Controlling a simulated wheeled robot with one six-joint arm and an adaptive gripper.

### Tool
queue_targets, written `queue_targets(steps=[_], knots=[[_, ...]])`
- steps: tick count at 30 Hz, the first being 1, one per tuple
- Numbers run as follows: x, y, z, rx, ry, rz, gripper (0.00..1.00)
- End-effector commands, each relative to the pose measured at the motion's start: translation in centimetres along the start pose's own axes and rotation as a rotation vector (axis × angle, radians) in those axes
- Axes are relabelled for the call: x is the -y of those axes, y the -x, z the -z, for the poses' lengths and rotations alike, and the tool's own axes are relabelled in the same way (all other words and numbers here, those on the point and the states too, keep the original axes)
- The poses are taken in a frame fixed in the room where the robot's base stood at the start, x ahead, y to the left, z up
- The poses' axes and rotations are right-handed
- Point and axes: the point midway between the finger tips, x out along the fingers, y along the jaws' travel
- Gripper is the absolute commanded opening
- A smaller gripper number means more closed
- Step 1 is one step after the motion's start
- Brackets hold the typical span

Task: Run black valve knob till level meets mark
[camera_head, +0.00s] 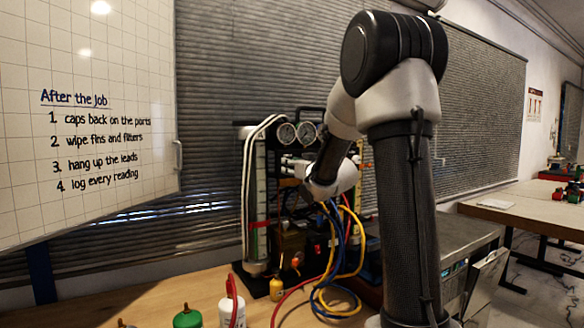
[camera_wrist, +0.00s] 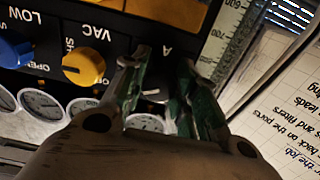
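The black valve knob (camera_wrist: 155,88) shows between my fingers in the wrist view, with a pale pointer line on it; part of it is hidden. My gripper (camera_wrist: 160,72) has its two green-padded fingers apart, one on each side of the knob, with a dark gap on the right side. In the head view my gripper (camera_head: 288,164) reaches the front of the gauge rig. The upright level tube (camera_head: 258,185) stands at the rig's left, with green and a red band. Its printed scale (camera_wrist: 228,40) shows in the wrist view. I cannot read the liquid level against the mark.
A yellow VAC knob (camera_wrist: 84,67) and a blue LOW knob (camera_wrist: 14,50) sit beside the black one. Round gauges (camera_wrist: 42,105) line the panel. Coloured hoses (camera_head: 340,255) hang in front of the rig. Bottles (camera_head: 232,305) stand on the bench at the front left.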

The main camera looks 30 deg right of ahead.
Motion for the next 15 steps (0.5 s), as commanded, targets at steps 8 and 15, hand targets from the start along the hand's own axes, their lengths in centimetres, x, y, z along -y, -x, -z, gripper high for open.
queue_targets(steps=[8,15], knots=[[0.03,0.01,0.01,0.0,-0.11,0.0,0.05],[0.09,0.02,0.03,0.0,-0.4,0.0,0.05]])
